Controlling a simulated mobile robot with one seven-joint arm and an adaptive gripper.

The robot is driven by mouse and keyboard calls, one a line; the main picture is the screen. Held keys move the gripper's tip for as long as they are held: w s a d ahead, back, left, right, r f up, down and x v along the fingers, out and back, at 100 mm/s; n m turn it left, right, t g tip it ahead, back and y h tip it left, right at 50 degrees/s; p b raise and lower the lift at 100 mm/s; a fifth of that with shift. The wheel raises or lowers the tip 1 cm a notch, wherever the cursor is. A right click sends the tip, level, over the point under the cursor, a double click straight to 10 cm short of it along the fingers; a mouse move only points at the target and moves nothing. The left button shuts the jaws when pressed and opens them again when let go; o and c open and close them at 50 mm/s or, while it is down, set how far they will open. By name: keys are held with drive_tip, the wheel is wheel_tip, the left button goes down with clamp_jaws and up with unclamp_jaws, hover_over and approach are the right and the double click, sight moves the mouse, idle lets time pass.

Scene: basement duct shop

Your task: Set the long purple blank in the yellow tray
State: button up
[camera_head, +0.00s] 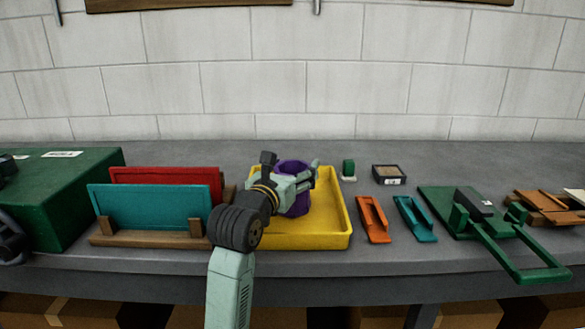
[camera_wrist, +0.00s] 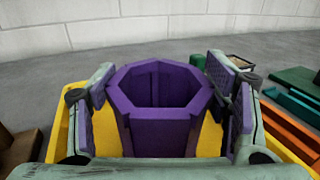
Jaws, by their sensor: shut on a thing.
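A purple, hollow, eight-sided piece (camera_head: 293,167) stands upright over the yellow tray (camera_head: 338,240). In the wrist view the purple piece (camera_wrist: 160,130) shows its open top and inner walls. My gripper (camera_head: 300,183) is over the tray, its fingers on either side of the piece. In the wrist view my gripper (camera_wrist: 160,95) is shut on it near the rim, and yellow shows beside its lower sides. The base of the piece is hidden, so I cannot tell whether it touches the tray floor. I see no other purple blank.
Left of the tray, a wooden rack (camera_head: 150,239) holds teal (camera_head: 150,208) and red (camera_head: 165,178) panels, beside a green case (camera_head: 75,190). To the right lie orange (camera_head: 373,220) and teal (camera_head: 414,219) pieces and a green tool (camera_head: 520,262). A small box (camera_head: 388,174) sits behind.

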drive_tip(key=shift+f, duration=0.15)
drive_tip(key=o, duration=1.4)
